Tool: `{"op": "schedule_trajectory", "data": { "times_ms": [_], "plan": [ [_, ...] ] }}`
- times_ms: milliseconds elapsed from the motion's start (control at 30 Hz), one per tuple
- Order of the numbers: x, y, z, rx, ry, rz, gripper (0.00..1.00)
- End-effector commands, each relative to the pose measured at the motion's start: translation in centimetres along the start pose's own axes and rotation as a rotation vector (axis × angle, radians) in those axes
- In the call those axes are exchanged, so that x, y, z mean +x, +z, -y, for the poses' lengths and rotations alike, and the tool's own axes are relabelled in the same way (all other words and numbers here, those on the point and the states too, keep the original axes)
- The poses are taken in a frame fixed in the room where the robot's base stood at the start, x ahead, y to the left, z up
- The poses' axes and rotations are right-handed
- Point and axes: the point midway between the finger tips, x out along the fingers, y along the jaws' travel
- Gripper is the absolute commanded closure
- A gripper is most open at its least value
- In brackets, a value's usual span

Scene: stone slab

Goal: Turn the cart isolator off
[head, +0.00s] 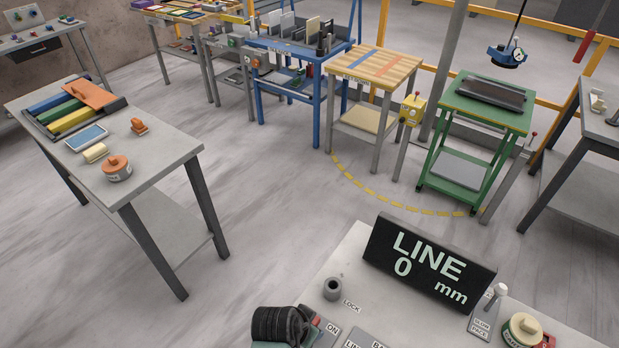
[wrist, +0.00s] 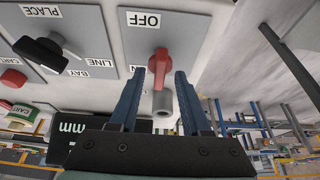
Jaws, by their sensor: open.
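A red rotary handle (wrist: 160,62) sits on a grey plate marked OFF (wrist: 146,19) in the wrist view, where the panel appears upside down. I take it to be the cart isolator; no name is readable on it. My gripper (wrist: 160,74) is open, with its two blue fingertips on either side of the handle, and I cannot tell whether they touch it. In the head view my dark gripper (head: 279,326) hides most of the switch. The ON label (head: 333,330) shows just to its right.
A grey lock post (head: 333,289) stands close behind the switch, also visible between my fingers in the wrist view (wrist: 163,103). The "LINE 0 mm" display (head: 428,263) stands behind it. A black selector knob (wrist: 40,52) is nearby. Workbenches stand beyond clear floor.

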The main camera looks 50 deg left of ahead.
Motion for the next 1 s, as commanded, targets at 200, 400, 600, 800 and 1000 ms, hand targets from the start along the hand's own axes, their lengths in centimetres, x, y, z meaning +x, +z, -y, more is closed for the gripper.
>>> {"op": "schedule_trajectory", "data": {
  "times_ms": [200,400,600,800,1000],
  "plan": [
    [0.69,-0.03,0.0,0.001,-0.001,-0.001,0.53],
    [0.7,-0.02,-0.01,0.001,0.0,-0.001,0.53],
    [0.69,-0.02,-0.02,0.001,0.0,0.0,0.87],
    [0.68,-0.01,-0.02,0.001,0.0,0.0,1.0],
    [0.67,-0.01,-0.04,-0.002,-0.001,0.0,1.0]
  ]
}}
